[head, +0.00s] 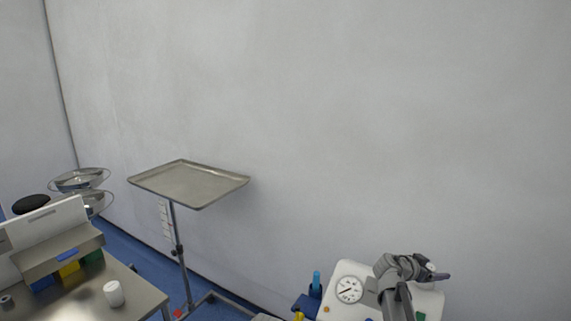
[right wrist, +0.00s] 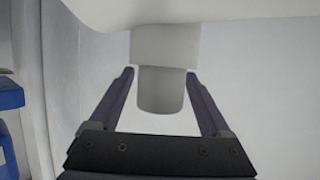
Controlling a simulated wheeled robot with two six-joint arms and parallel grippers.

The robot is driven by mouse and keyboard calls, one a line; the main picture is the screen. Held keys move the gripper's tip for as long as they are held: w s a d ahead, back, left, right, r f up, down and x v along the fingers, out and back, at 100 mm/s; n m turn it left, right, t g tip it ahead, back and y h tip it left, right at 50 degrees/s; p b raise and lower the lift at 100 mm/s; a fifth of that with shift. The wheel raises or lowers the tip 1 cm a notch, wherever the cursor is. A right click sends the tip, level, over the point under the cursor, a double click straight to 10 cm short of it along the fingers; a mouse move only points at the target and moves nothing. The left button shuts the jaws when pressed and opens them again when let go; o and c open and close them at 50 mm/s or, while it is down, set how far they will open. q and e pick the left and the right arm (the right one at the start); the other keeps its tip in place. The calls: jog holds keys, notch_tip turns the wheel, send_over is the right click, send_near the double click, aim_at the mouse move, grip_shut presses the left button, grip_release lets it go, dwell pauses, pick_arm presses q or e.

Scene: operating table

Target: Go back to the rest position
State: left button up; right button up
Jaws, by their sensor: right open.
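My right gripper (head: 437,275) is at the lower right of the head view, in front of a white machine (head: 348,270) with a round dial gauge (head: 349,290). In the right wrist view the right gripper (right wrist: 160,75) is open, with one dark finger on each side of a pale grey knob-like part (right wrist: 161,90). This part hangs below a white body at the top of that view. Gaps show between the fingers and the narrow lower end of the part. My left gripper is out of view.
An empty metal tray on a stand (head: 190,185) stands left of centre. A steel table (head: 135,295) at the lower left holds a white cup (head: 114,293) and coloured bins. A blue bottle (head: 315,284) stands beside the machine. A plain wall (head: 330,120) fills the back.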

jog(key=shift+w+d+f, duration=0.1)
jog(key=shift+d+f, duration=0.05)
jog(key=shift+f, duration=0.1)
jog(key=shift+r, duration=0.15)
jog(key=shift+s+a+r+p, duration=0.25)
jog(key=shift+a+r+p, duration=0.1)
jog(key=shift+a+p, duration=0.1)
jog(key=p+v, duration=0.4)
jog(key=v, duration=0.7)
jog(key=b+x, duration=0.2)
jog(key=x, duration=0.2)
jog(key=b+x, duration=0.1)
jog(key=x, duration=0.3)
jog(key=f+b+x, duration=0.1)
jog(key=b+x, duration=0.1)
jog(key=x, duration=0.2)
jog(key=shift+d+b, duration=0.1)
jog(key=shift+b, duration=0.2)
notch_tip(320, 180, up, 11)
jog(key=p, duration=1.1)
jog(key=s+a+n+t+y, duration=0.1)
jog(key=a+n+t+y, duration=0.1)
jog(key=a, duration=2.1)
jog(key=shift+s+n+t, duration=0.3)
jog(key=shift+n+t, duration=0.4)
jog(key=shift+n, duration=0.2)
jog(key=shift+r, duration=0.15)
